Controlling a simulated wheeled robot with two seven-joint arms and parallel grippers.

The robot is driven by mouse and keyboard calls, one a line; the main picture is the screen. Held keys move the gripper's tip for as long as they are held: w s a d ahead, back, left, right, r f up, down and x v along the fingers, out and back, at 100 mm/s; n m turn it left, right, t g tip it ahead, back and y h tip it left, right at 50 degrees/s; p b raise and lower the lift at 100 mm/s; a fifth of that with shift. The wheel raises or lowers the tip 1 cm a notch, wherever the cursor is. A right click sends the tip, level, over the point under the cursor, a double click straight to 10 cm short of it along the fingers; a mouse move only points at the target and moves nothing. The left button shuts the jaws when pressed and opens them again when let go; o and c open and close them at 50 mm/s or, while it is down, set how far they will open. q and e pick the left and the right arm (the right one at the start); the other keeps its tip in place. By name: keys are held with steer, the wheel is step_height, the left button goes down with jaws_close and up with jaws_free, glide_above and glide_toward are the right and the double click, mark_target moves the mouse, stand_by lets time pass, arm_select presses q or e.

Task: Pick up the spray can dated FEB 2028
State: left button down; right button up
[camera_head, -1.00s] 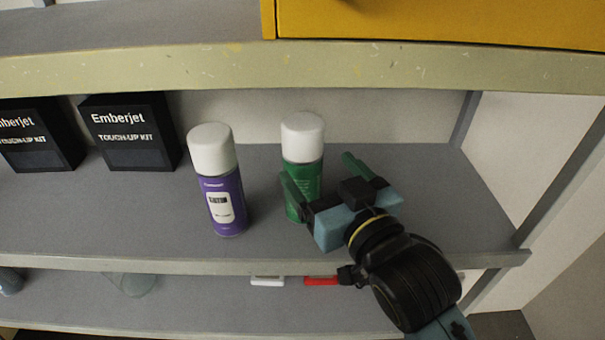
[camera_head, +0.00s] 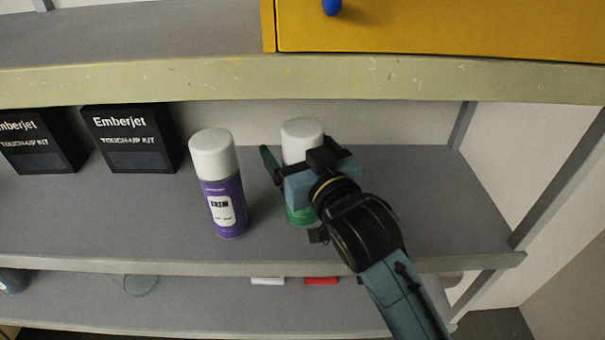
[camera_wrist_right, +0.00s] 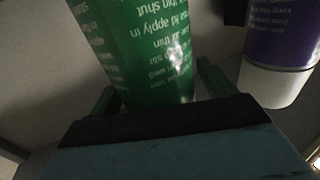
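A green spray can with a white cap (camera_head: 302,130) stands upright on the middle shelf, partly hidden by my right gripper (camera_head: 298,158). The right gripper is open, with one green finger visible left of the can; the other is hidden in the head view. In the right wrist view the green can (camera_wrist_right: 150,55) fills the space between the two fingers, its small print upside down and no date visible. A purple spray can (camera_head: 222,200) with a white cap and white label stands upright to the left. Its label date is too small to read. My left gripper is not in view.
Black Emberjet touch-up kit boxes (camera_head: 130,140) stand at the shelf's left. A yellow cabinet (camera_head: 440,25) sits on the shelf above, whose front edge (camera_head: 200,75) overhangs. A white item and a red item (camera_head: 321,281) lie on the lower shelf. The shelf's right part is clear.

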steer(key=c, duration=1.3)
steer(key=shift+o, duration=0.2)
steer(key=shift+r, duration=0.1)
